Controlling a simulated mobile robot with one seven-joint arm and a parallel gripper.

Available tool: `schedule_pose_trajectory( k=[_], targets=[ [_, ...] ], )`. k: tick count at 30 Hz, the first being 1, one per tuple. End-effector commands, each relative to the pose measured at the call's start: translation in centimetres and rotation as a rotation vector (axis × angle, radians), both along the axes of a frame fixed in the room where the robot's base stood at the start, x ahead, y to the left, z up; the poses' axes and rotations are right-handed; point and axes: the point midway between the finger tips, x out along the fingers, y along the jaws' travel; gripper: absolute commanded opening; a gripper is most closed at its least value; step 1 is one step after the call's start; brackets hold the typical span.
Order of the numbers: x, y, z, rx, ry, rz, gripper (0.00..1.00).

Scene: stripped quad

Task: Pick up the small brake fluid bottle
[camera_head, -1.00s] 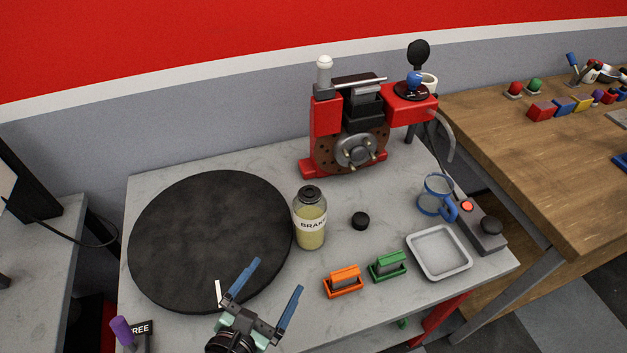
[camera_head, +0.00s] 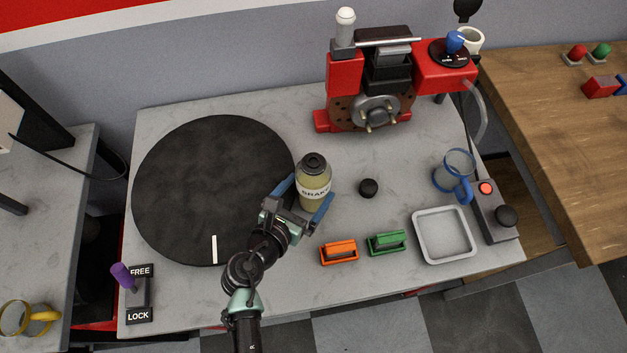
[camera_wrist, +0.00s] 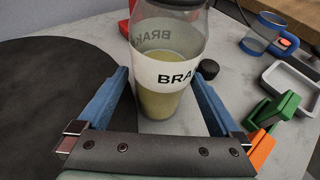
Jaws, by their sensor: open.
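The brake fluid bottle (camera_head: 314,178) stands upright on the grey table, just right of the black round disc. It is clear with yellowish fluid, a black cap and a white label reading "BRAK". My gripper (camera_head: 304,200) is open, with its blue fingers on either side of the lower bottle. In the wrist view the bottle (camera_wrist: 168,75) stands between and slightly beyond the open fingers, and a gap shows on each side. The top of its cap is cut off there.
The black disc (camera_head: 205,190) lies to the left. A small black cap (camera_head: 368,188), an orange block (camera_head: 339,251), a green block (camera_head: 387,243), a white tray (camera_head: 443,236) and a blue mug (camera_head: 454,176) are to the right. A red brake assembly (camera_head: 375,85) stands behind.

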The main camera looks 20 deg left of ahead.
Motion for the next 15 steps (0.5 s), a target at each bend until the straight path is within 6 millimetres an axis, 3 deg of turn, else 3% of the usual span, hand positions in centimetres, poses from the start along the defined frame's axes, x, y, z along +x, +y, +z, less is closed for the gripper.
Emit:
schedule_pose_trajectory(
  k=[9,15],
  targets=[
    [4.0,-0.6,-1.3,-0.001,-0.001,-0.002,1.0],
    [4.8,-0.6,-1.7,0.0,-0.001,-0.001,1.0]
  ],
)
